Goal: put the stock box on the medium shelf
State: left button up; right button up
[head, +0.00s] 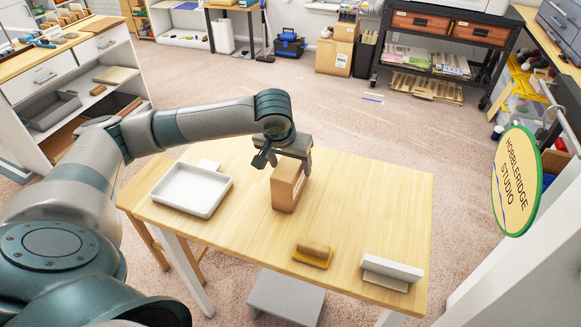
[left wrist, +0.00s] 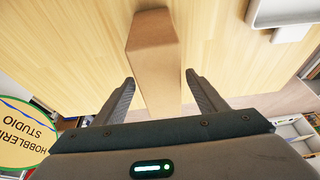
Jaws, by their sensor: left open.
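The stock box (head: 285,194), a brown cardboard box, stands upright on the wooden table near its middle. My left gripper (head: 285,165) is over the top of the box, open, with its fingers on either side. In the left wrist view the box (left wrist: 155,65) runs between the two spread fingers of the gripper (left wrist: 160,78); a gap shows at each side. A white unit with shelves (head: 98,92) stands at the far left; I cannot tell which shelf is the medium one. My right gripper is out of view.
A grey stool (head: 287,297) is below the front edge. A round sign (head: 517,181) hangs at right.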

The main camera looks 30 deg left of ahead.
pick_arm(q)
jog(key=b+v, duration=0.1)
jog(key=v, duration=0.9)
jog(key=shift+s+r, duration=0.15)
jog(key=shift+r, duration=0.05)
jog(key=shift+o, duration=0.5)
jog(key=shift+f, duration=0.1)
